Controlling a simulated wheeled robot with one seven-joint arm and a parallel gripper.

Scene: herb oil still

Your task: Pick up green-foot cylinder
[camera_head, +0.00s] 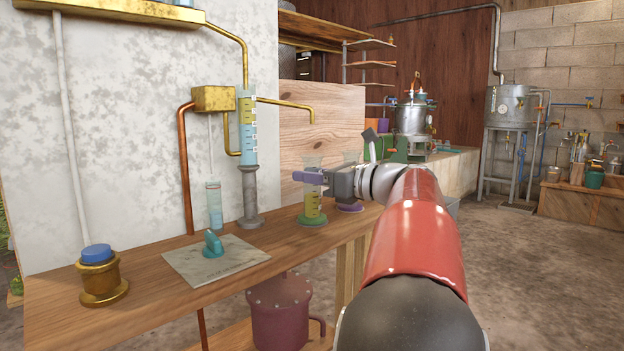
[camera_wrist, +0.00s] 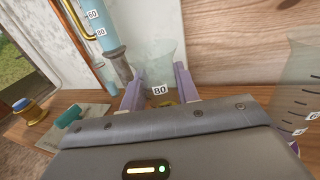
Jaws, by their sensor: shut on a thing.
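The green-foot cylinder (camera_head: 313,205) is a clear graduated cylinder with yellow liquid and a green foot. It stands upright at the wooden bench's right part in the head view. My gripper (camera_head: 308,177) is shut on its upper part, with purple fingers on either side. In the wrist view the clear cylinder (camera_wrist: 160,75) shows between the two fingers (camera_wrist: 157,92), with an "80" mark visible. Its foot is hidden there by the gripper body. In the head view the foot appears on or very close to the bench top; I cannot tell which.
A purple-foot cylinder (camera_head: 351,206) stands just right, partly hidden by my gripper; it also shows in the wrist view (camera_wrist: 299,90).

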